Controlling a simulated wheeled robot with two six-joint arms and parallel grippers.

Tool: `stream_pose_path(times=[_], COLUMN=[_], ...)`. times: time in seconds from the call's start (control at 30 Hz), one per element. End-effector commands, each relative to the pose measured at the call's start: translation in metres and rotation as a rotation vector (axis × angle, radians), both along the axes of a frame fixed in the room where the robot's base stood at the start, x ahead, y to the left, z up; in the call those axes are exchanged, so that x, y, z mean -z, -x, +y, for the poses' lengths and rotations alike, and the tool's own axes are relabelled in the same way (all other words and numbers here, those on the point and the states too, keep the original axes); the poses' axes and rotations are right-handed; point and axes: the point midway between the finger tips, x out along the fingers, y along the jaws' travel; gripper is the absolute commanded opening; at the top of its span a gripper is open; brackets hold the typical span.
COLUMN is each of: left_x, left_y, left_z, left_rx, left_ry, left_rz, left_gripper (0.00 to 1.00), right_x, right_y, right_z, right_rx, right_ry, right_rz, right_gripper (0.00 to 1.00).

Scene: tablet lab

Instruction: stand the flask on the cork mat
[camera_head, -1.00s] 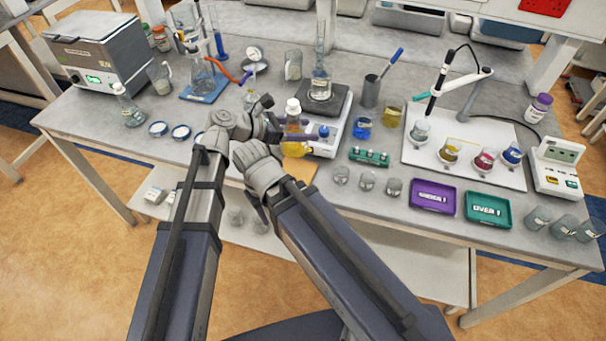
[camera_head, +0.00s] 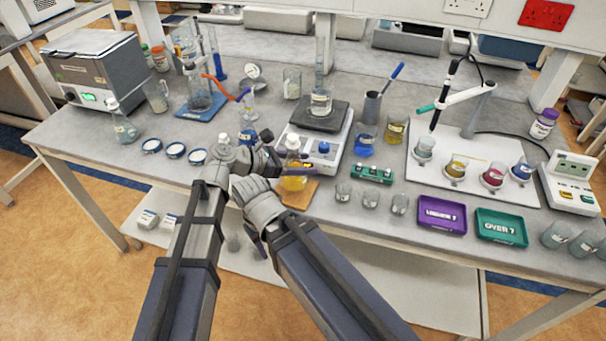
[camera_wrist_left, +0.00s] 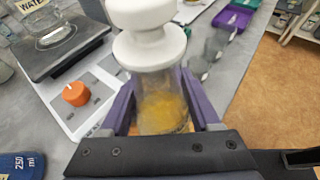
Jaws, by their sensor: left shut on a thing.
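The flask (camera_head: 294,179) is clear with yellow liquid and a white stopper. It stands upright between the purple fingers of my left gripper (camera_head: 290,168), which is shut on it. In the left wrist view the flask (camera_wrist_left: 160,108) fills the middle between the fingers. The cork mat (camera_head: 303,197) lies at the front edge of the bench, directly under and around the flask's base in the head view. I cannot tell whether the base touches it. Part of my right arm shows in the head view; its gripper (camera_head: 266,232) is mostly hidden behind the arm, below the bench edge.
A white balance or hotplate (camera_head: 330,150) stands close behind the flask. A green rack (camera_head: 372,174) and several small beakers (camera_head: 371,199) are to the right. Purple (camera_head: 440,215) and green (camera_head: 501,228) trays lie further right. Blue-rimmed dishes (camera_head: 175,151) lie left.

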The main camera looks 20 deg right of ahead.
Motion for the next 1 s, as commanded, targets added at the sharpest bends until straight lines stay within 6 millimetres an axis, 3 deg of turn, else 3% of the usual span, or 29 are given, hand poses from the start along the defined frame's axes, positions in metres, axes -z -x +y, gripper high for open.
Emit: stream_pose_path(times=[0.03, 0.2, 0.63, 0.67, 0.9, 1.0], left_x=[0.012, 0.031, 0.033, 0.033, 0.032, 0.032], left_y=[0.000, 0.000, 0.000, 0.000, 0.000, 0.000], left_z=[0.000, 0.000, 0.000, 0.000, 0.000, 0.000], left_rx=[0.000, 0.001, 0.001, 0.001, 0.001, 0.001], left_ry=[0.001, 0.001, 0.001, 0.000, 0.000, 0.000], left_rz=[0.000, 0.000, 0.000, 0.000, 0.000, 0.000], left_gripper=[0.00, 0.00, 0.00, 0.64, 0.91, 0.93], right_x=[0.012, 0.031, 0.034, 0.033, 0.032, 0.032], right_y=[0.000, 0.000, 0.000, 0.000, 0.000, 0.000], right_z=[0.000, 0.000, 0.000, 0.000, 0.000, 0.000], right_rx=[0.000, 0.000, 0.000, 0.000, 0.000, 0.000], right_ry=[0.000, 0.000, 0.000, 0.000, 0.000, 0.000], right_rz=[0.000, 0.000, 0.000, 0.000, 0.000, 0.000], right_gripper=[0.50, 0.50, 0.50, 0.50, 0.50, 0.50])
